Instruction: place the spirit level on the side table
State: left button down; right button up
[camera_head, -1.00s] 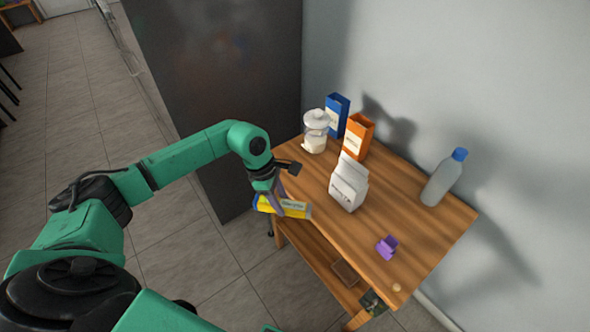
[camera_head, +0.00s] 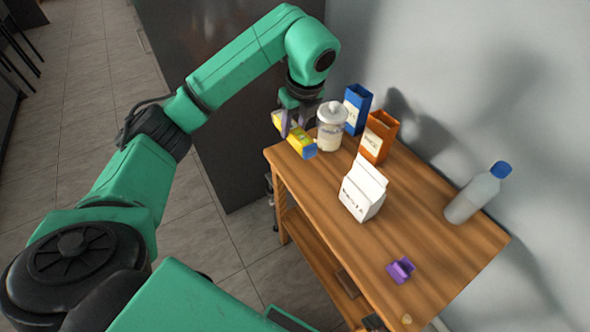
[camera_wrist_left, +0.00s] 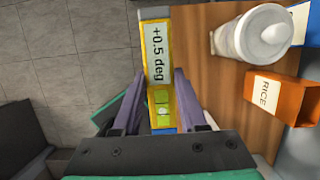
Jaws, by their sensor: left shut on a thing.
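In the left wrist view the spirit level (camera_wrist_left: 158,60) shows a display reading "+0.5 deg" and a green vial. My left gripper (camera_head: 290,124) is shut on it, with a purple finger on each side (camera_wrist_left: 155,100). The side table (camera_head: 425,225) is wooden with a lower shelf. The level is at the table's far left corner, beside the white lidded jar; whether it touches the top I cannot tell. My right gripper is not in view.
On the table stand a white lidded jar (camera_head: 330,128), a blue box (camera_head: 356,108), an orange rice box (camera_head: 378,137), a white paper bag (camera_head: 363,190), a bottle with a blue cap (camera_head: 476,194) and a purple clip-like piece (camera_head: 400,269).

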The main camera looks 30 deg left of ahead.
aim_at(303, 137)
pick_arm(q)
notch_tip(303, 137, down, 14)
jog(key=shift+w+f+b, duration=0.1)
jog(key=shift+b, duration=0.35)
jog(key=shift+c, duration=2.2)
grip_release()
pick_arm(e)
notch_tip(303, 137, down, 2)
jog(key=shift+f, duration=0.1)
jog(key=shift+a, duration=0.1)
pick_arm(q)
jog(key=p+v, duration=0.1)
jog(key=v, duration=1)
jog(key=shift+r+p, duration=0.3)
jog(key=shift+r, duration=0.3)
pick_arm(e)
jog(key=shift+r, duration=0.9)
